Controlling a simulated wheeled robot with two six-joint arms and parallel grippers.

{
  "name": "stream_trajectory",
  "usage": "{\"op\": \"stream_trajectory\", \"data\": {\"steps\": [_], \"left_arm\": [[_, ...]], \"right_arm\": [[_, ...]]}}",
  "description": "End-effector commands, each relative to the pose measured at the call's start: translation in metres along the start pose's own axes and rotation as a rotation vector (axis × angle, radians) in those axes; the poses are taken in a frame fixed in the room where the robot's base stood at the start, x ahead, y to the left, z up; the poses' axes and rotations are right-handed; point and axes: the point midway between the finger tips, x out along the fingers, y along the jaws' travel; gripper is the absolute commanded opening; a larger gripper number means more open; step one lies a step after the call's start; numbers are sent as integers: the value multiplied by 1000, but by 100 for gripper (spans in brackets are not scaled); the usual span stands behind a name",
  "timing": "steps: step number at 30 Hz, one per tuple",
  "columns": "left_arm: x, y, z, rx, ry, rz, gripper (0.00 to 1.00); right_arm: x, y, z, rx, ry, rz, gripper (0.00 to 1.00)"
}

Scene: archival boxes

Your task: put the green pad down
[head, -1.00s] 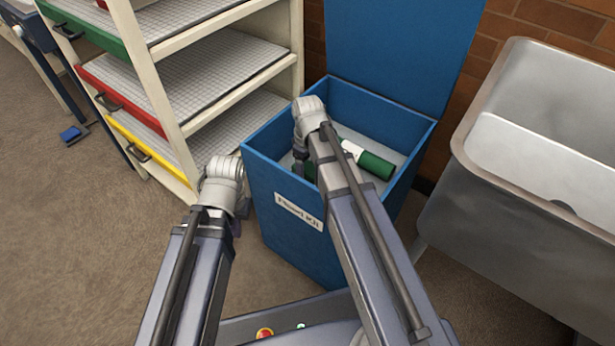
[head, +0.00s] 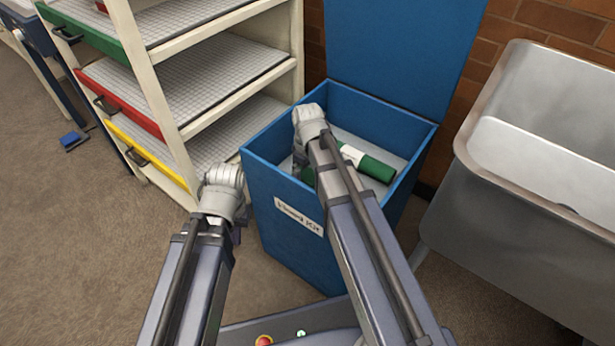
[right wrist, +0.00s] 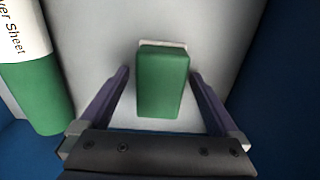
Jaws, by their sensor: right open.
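The green pad (right wrist: 162,82) lies flat on the pale floor of the blue box, with a pale edge at its far end in the right wrist view. My right gripper (right wrist: 160,78) is open around it, with a visible gap between each purple finger and the pad. In the head view a bit of the pad (head: 307,176) shows, and my right arm hides most of that gripper. The blue box (head: 285,215) stands open with its lid up. My left gripper (head: 238,226) hangs outside the box, mostly hidden behind its wrist, so its jaws cannot be judged.
A green roll (head: 376,169) with a white label lies in the box, to the pad's left in the right wrist view. A shelf rack (head: 172,130) with coloured drawer fronts stands at left. A metal sink (head: 520,215) stands at right. A brick wall is behind.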

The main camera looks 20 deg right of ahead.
Motion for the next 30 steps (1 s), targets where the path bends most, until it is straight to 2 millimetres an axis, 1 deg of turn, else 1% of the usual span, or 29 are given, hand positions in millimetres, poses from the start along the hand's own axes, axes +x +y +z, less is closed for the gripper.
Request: {"op": "stream_trajectory", "data": {"steps": [5,11,30], "left_arm": [[-5,0,0,1,0,0,0],[-22,-2,1,4,0,0,0],[-113,-13,7,-4,-4,-7,0]], "right_arm": [[-5,0,0,0,0,0,98],[-22,0,0,0,0,0,98],[-113,0,0,0,0,0,98]]}}
